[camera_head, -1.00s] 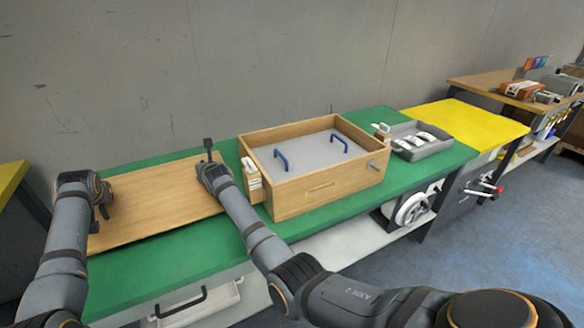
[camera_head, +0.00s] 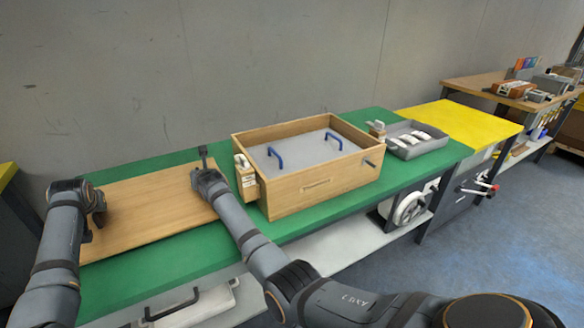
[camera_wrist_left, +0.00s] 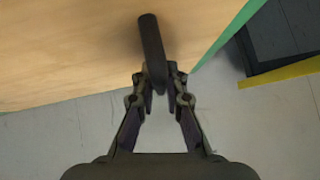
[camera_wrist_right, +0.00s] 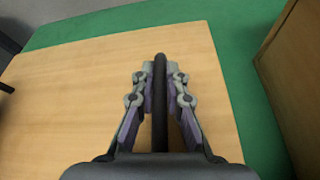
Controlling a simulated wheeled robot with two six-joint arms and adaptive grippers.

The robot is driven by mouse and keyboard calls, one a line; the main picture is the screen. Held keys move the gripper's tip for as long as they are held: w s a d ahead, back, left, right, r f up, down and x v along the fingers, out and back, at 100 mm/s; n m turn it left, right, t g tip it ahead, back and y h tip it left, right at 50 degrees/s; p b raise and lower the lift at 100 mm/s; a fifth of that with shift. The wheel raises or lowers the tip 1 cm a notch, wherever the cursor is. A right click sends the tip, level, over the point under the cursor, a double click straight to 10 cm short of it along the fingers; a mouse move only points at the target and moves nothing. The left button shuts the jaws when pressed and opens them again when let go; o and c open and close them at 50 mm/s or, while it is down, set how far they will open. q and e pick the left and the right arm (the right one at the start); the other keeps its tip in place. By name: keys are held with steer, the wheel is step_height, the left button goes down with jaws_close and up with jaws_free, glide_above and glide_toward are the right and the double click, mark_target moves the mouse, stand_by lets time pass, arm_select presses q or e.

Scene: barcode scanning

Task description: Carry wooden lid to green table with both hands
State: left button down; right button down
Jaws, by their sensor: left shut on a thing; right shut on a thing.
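The wooden lid (camera_head: 150,203) is a flat light-brown board at the left end of the green table (camera_head: 300,228). It is over the table top, left of the wooden box; I cannot tell whether it rests on it. My left gripper (camera_head: 92,212) is at the lid's left end. In the left wrist view my left gripper (camera_wrist_left: 160,78) is shut on a dark bar handle (camera_wrist_left: 151,42). My right gripper (camera_head: 205,170) is at the lid's right end. In the right wrist view my right gripper (camera_wrist_right: 160,82) is shut on another dark handle (camera_wrist_right: 159,112).
An open wooden box (camera_head: 318,187) with a grey inner panel and blue handles stands just right of the lid. A small labelled device (camera_head: 246,177) is on its left side. A grey tray (camera_head: 415,146) and a yellow table (camera_head: 460,120) are further right.

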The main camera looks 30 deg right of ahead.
arm_select(q)
steer(key=shift+f+b, duration=0.3)
steer(key=shift+f, duration=0.2)
arm_select(e)
steer(key=shift+f, duration=0.5)
arm_select(q)
steer(key=c, duration=1.8)
jaws_free()
steer(key=shift+f, duration=0.25)
steer(key=shift+c, duration=0.2)
arm_select(e)
steer(key=c, duration=1.8)
jaws_free()
steer(key=shift+f, duration=0.25)
arm_select(q)
steer(key=shift+o, duration=1.2)
steer(key=shift+r, duration=0.2)
arm_select(e)
steer(key=shift+o, duration=1.2)
steer(key=shift+r, duration=0.2)
arm_select(q)
steer(key=shift+o, duration=1)
steer(key=shift+s, duration=0.1)
arm_select(e)
steer(key=shift+o, duration=0.9)
steer(key=shift+v, duration=3.85)
arm_select(q)
steer(key=a+v, duration=0.1)
steer(key=v, duration=1.1)
steer(key=shift+d, duration=0.5)
